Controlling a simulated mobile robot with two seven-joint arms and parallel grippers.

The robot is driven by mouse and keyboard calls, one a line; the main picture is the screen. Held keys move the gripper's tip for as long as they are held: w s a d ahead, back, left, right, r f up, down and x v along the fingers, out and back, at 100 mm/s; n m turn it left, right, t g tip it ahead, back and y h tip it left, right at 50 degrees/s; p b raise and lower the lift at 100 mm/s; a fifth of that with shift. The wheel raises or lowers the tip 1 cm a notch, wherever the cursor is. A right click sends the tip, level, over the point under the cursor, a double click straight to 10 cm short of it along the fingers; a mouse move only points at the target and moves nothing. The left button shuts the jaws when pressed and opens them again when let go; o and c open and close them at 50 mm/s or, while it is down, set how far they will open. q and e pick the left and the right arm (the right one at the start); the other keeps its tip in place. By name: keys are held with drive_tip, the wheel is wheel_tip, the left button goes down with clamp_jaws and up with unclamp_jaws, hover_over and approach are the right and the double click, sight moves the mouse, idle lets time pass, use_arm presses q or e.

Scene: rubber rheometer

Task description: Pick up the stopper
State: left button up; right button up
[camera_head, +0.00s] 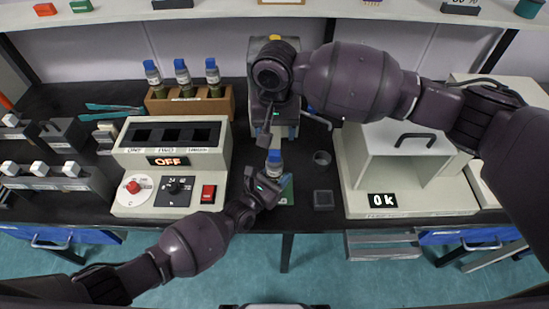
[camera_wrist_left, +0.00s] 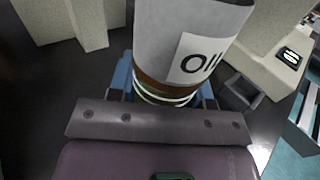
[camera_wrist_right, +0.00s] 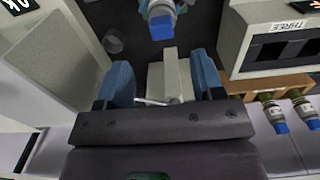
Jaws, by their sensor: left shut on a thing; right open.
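The bottle (camera_head: 275,169) stands upright near the table's front middle, with a blue cap (camera_head: 274,155) that looks like the stopper. My left gripper (camera_head: 270,181) is shut around the bottle's body. In the left wrist view the labelled bottle (camera_wrist_left: 188,45) fills the space between the blue fingers. My right gripper (camera_head: 262,118) is open and empty, behind the bottle, over a grey apparatus. In the right wrist view the blue cap (camera_wrist_right: 162,27) is beyond the open fingers (camera_wrist_right: 165,82), apart from them. No other stopper can be made out.
A wooden rack (camera_head: 188,104) with several blue-capped bottles stands behind the switch box (camera_head: 172,160). A white instrument (camera_head: 410,197) with a handle is on the right. A ring-shaped cup (camera_head: 322,157) and a small dark square dish (camera_head: 323,200) lie between.

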sight(275, 153)
drive_tip(key=shift+w+f, duration=0.1)
drive_tip(key=shift+f, duration=4.4)
drive_tip(key=c, duration=1)
wheel_tip(275, 153, up, 15)
use_arm(q)
drive_tip(key=o, duration=1.3)
drive_tip(key=shift+c, duration=0.2)
